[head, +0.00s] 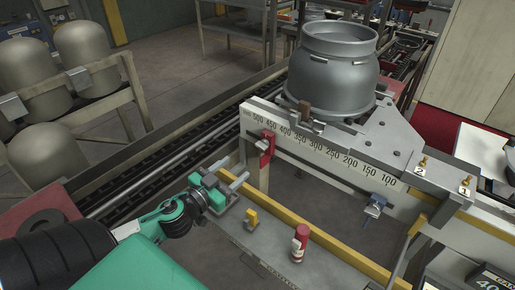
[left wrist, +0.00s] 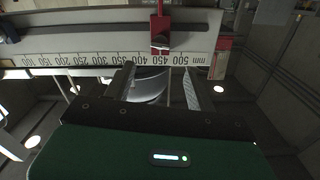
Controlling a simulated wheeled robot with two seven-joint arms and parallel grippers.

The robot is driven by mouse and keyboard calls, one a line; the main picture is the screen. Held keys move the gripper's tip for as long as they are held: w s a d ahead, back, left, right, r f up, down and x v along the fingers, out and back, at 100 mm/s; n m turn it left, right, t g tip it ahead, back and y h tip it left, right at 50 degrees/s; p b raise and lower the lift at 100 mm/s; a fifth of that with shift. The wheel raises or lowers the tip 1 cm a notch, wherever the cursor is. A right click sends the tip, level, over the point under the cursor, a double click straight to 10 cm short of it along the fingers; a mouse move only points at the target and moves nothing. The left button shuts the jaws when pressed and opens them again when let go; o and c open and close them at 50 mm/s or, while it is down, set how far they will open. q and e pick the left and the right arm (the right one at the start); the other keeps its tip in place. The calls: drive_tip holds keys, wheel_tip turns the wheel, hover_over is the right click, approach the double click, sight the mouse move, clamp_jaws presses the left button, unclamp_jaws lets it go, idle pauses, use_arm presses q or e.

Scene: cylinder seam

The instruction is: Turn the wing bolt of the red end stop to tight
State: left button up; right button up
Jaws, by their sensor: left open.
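The red end stop (head: 268,152) sits on the scale rail (head: 325,157) near the 450 mark in the head view, with its grey wing bolt (head: 262,146) on the near face. In the left wrist view the rail looks upside down, and the red end stop (left wrist: 160,28) is at top centre. My left gripper (head: 233,173) is open and empty, a little below and to the left of the stop, apart from it. In the left wrist view its two fingers (left wrist: 158,85) reach toward the rail, with the stop above the gap between them. How tight the bolt is cannot be seen. My right gripper is not in view.
A blue stop (head: 375,207) sits farther right on the rail. A grey metal vessel (head: 332,72) stands behind the scale. A red bottle (head: 299,245) and a yellow item (head: 251,218) stand on the grey shelf below. Space directly before the stop looks clear.

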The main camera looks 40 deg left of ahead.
sight(262, 145)
use_arm(q)
drive_tip(key=w+p, duration=0.3)
drive_tip(key=w, duration=0.8)
drive_tip(key=shift+w+d, duration=0.2)
drive_tip(key=shift+d, duration=0.25)
drive_tip(key=c, duration=1)
